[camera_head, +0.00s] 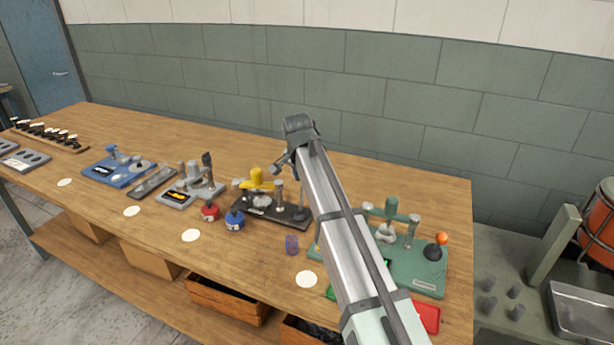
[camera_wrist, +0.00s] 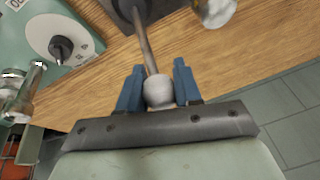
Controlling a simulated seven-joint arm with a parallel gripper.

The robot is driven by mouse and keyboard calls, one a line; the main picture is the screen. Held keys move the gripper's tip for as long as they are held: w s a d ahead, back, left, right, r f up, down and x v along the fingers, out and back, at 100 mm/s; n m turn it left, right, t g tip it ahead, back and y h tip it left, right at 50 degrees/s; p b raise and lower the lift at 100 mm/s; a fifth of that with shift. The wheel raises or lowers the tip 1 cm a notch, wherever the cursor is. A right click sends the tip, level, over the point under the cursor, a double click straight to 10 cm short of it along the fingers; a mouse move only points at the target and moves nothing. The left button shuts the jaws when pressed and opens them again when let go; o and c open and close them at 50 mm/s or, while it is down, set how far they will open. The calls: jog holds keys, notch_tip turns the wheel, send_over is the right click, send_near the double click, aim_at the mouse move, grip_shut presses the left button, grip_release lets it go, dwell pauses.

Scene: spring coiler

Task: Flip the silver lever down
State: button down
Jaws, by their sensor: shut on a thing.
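In the wrist view, the silver lever is a thin metal rod with a pale round knob (camera_wrist: 158,92) at its near end. The rod runs up the picture to a dark base (camera_wrist: 150,8). My gripper (camera_wrist: 159,68) has its two blue fingers on either side of the knob and is shut on it. In the head view, the black coiler (camera_head: 272,215) with a yellow top stands mid-table, left of my arm. The lever and my fingertips are mostly hidden or too small to tell there.
A green coiler (camera_head: 425,268) with an orange ball knob stands right of my arm. A grey coiler (camera_head: 190,192) and a blue one (camera_head: 112,173) stand to the left. Red (camera_head: 210,211) and blue (camera_head: 235,220) knobbed parts and a purple coil (camera_head: 292,245) lie in front. The back of the table is clear.

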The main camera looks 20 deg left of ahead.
jog(key=s+f+t, duration=0.1)
jog(key=s+t, duration=0.5)
jog(key=s, duration=0.3)
jog(key=shift+t, duration=0.4)
jog(key=c, duration=0.8)
grip_release()
jog(key=v, duration=1.3)
jog(key=shift+s+r, duration=0.25)
jog(key=shift+s, duration=0.05)
